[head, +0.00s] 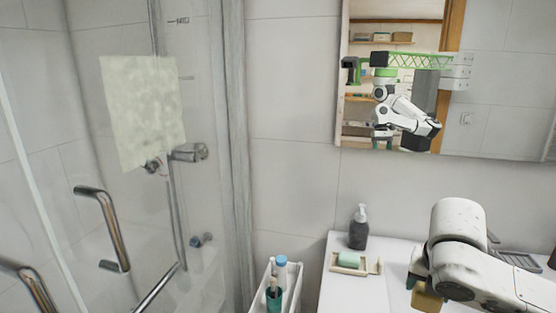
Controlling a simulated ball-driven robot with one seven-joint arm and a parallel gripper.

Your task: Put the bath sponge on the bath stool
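A tan, sponge-like block (428,299) shows at the lower right, partly covered by my white arm. It may be the bath sponge, but too little of it shows to be sure. My gripper (415,281) is mostly hidden behind my arm's last links, close to the tan block. Its fingers cannot be made out, and I cannot tell whether it touches or holds the block. The bath stool is not in view.
A white counter (340,300) holds a dark pump bottle (359,228) and green soap (348,259) on a dish. A white cart (259,296) stands left of it with a blue-capped bottle (281,270) and teal cup (273,297). A glass shower door with metal handles (108,230) is left.

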